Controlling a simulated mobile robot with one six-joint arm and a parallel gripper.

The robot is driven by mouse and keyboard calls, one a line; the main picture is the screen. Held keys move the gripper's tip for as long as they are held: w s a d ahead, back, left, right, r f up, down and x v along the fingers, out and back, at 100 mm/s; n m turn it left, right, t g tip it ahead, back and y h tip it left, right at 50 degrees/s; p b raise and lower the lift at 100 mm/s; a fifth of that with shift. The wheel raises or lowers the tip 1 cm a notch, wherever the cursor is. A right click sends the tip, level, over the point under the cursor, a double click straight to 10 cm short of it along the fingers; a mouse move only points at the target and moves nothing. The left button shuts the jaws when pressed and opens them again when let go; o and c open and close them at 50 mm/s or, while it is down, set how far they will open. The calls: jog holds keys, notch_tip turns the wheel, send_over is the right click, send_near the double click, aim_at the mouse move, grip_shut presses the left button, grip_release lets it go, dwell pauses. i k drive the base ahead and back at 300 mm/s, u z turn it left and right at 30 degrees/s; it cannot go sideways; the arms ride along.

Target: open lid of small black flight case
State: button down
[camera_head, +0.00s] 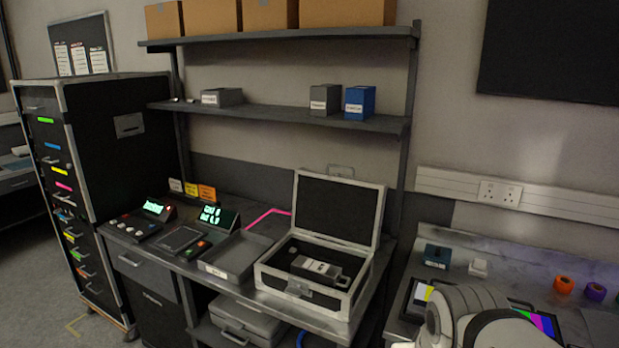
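A small black flight case (301,292) with pale metal edges stands on the dark workbench, right of its middle. Its lid (338,210) stands raised at the back, with its dark inner side facing me. A grey device (319,268) lies inside the case. A latch (298,287) shows on the front wall. Pale rounded links of my arm show at the bottom right, apart from the case in the picture. My gripper cannot be seen.
A grey tray (232,277) sits left of the case, with small electronic units further left. Shelves (290,117) hang above the bench. Another grey case (243,322) lies below. The right bench (471,239) holds small boxes, tape rolls and a screen.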

aim_at(338, 208)
jog(key=u, duration=2)
jog(key=i, duration=0.15)
jog(key=z, duration=1.55)
jog(key=i, duration=1.15)
jog(key=z, duration=0.55)
